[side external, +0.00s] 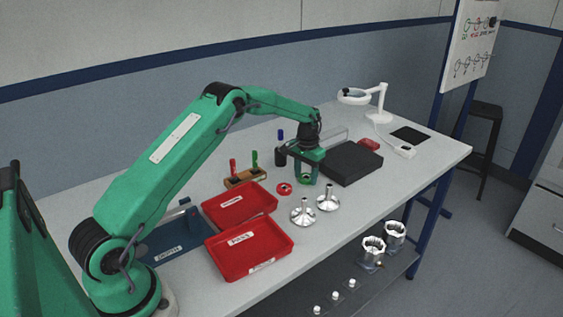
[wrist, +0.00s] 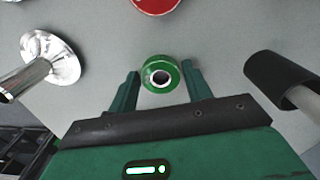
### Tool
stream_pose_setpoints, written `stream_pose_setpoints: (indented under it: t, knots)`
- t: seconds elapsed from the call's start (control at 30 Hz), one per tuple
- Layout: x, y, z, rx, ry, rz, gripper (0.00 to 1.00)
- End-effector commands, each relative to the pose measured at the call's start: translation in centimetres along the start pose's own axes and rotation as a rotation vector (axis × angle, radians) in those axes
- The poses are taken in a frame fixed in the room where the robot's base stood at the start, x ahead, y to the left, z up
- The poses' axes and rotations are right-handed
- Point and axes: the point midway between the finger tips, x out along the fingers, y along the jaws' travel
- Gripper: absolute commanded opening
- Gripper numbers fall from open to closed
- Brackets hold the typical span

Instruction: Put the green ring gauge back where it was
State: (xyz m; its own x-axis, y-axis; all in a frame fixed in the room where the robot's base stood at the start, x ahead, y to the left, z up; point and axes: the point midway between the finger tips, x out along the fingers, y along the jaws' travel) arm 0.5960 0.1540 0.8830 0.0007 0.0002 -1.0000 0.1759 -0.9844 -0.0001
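The green ring gauge (wrist: 160,74) is a short green ring with a bright metal bore. In the wrist view it sits between the two fingers of my gripper (wrist: 160,70), with narrow gaps at its sides. In the side external view the green ring gauge (side external: 303,180) is low at the tabletop, under my gripper (side external: 306,175), whose fingers point down around it. The fingers look open, not pressed on the ring. Whether it rests fully on the table is hard to tell, as the fingers partly hide it.
A red ring (side external: 284,188) lies close by. Two shiny flanged parts (side external: 303,212) (side external: 327,197) stand in front. A black block (side external: 351,162) is right of my gripper and a dark cylinder (side external: 281,152) behind it. Red trays (side external: 290,243) (side external: 207,207) and a wooden pen holder (side external: 246,178) stand left.

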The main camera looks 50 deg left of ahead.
Motion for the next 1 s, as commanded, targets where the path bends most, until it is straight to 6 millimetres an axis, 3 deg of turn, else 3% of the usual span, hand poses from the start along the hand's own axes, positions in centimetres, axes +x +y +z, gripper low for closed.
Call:
stream_pose_setpoints:
  t: [0.07, 0.57, 0.77, 1.0]
  knots:
    - [0.0, 0.0, 0.0, 0.0, 0.0, 0.0, 0.66]
    - [-0.7, 0.0, 0.0, 0.0, 0.0, 0.0, 0.66]
    - [-2.8, 0.0, 0.0, 0.0, 0.002, 0.0, 0.66]
    - [-6.6, 0.0, -0.1, 0.0, 0.003, 0.0, 0.66]
